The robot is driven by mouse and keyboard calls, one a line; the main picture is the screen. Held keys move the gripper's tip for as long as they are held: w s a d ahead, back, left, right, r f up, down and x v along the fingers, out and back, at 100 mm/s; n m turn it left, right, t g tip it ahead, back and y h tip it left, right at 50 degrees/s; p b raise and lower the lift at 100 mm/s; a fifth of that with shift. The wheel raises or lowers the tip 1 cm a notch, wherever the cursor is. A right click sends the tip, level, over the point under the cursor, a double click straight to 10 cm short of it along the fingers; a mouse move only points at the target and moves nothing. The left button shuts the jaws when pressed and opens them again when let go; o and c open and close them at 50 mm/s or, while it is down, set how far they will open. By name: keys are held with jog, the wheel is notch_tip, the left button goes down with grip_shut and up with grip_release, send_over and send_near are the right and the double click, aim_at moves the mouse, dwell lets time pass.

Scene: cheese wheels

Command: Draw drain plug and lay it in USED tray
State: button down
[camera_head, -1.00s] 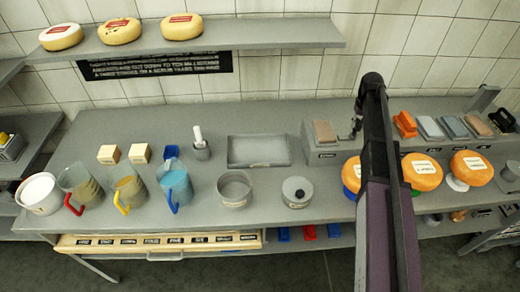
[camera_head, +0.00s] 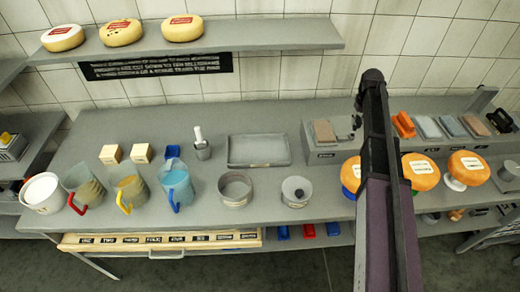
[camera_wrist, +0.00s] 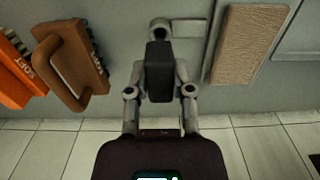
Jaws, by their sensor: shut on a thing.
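My gripper (camera_head: 354,124) is over the raised ledge at the back right of the bench, mostly behind my arm in the head view. In the wrist view, my gripper (camera_wrist: 159,30) is shut on a dark grey block (camera_wrist: 158,72), held between its fingers. I cannot tell what this block is. No drain plug can be made out for certain; a grey round pot (camera_head: 296,198) has a dark round knob in its top. A shallow grey tray (camera_head: 258,163) lies empty at the bench's back middle; no USED label is readable on it.
A tan pad (camera_wrist: 249,45) lies beside my gripper, with a brown handled brush (camera_wrist: 71,67) and an orange block (camera_wrist: 17,75) marked SOFT on the other side. Orange cheese wheels (camera_head: 420,171) stand in front. Jugs (camera_head: 176,185) and an open pot (camera_head: 235,190) stand left.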

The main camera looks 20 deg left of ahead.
aim_at(358, 118)
jog(key=shift+r, duration=0.1)
dwell(0.3)
jog(key=shift+r+p, duration=1.4)
jog(key=shift+p, duration=0.15)
